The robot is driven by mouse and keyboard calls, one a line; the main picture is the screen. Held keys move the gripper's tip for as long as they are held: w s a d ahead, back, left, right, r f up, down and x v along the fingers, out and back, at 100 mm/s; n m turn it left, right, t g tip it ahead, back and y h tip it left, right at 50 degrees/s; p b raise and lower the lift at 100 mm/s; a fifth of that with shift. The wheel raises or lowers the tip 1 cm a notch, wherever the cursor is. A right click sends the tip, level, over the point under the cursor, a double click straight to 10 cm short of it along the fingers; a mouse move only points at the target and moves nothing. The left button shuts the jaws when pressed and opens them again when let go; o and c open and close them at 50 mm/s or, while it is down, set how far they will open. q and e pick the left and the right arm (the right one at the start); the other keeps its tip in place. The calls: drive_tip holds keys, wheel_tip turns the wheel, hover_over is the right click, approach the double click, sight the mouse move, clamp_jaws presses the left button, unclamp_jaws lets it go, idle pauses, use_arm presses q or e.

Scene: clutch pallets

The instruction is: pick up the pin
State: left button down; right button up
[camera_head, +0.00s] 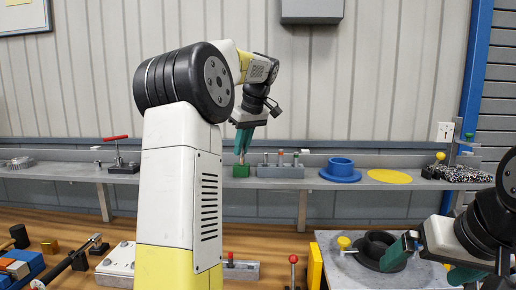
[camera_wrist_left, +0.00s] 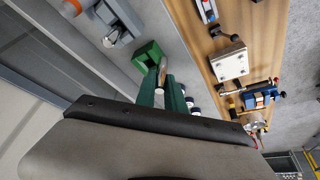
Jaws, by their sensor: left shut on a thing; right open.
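A slim pin (camera_head: 242,158) stands at a small green block (camera_head: 241,171) on the shelf. My left gripper (camera_head: 243,147) is above the block, pointing down, with its teal fingers shut on the pin. In the left wrist view the pin (camera_wrist_left: 162,72) shows between the fingers, close to the green block (camera_wrist_left: 148,55). Whether its lower end is still in the block I cannot tell. My right gripper (camera_head: 432,262) is open at the lower right, with one finger near a dark round flanged part (camera_head: 378,250) on a grey plate.
On the shelf (camera_head: 215,182), a grey block (camera_head: 280,172) with several pins stands just right of the green block. Further right are a blue flanged ring (camera_head: 340,170) and a yellow disc (camera_head: 390,176). A red-handled clamp (camera_head: 122,160) stands left. The wooden bench below holds several tools.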

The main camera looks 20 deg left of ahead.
use_arm(q)
drive_tip(key=s+d+r, duration=0.1)
drive_tip(key=s+d, duration=0.4)
drive_tip(key=s, duration=0.6)
drive_tip(key=shift+s, duration=0.15)
